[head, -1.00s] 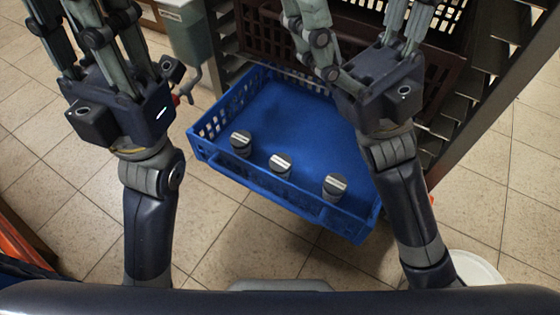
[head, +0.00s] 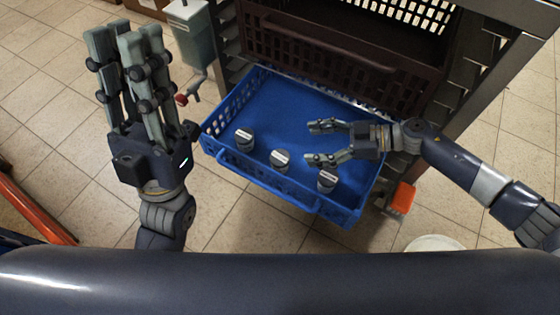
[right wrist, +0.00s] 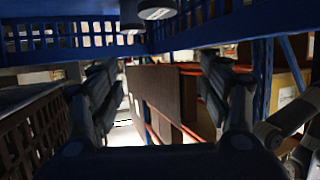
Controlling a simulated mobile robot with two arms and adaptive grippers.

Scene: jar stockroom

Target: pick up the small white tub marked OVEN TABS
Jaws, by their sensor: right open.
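Three small tubs with dark lids and pale label strips stand in the front part of the blue crate (head: 325,205): a left one (head: 244,138), a middle one (head: 279,159) and a right one (head: 327,180). Their lettering is too small to read, so I cannot tell which is OVEN TABS. My right gripper (head: 316,143) is open and empty over the crate, pointing left, just behind the middle and right tubs. Two tubs show partly at the top of the right wrist view (right wrist: 157,9).
A dark brown crate (head: 330,52) sits in the metal rack behind the blue crate. A dispenser (head: 190,35) hangs at the rack's left. An orange object (head: 401,198) is by the crate's right corner. The crate's middle floor is clear.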

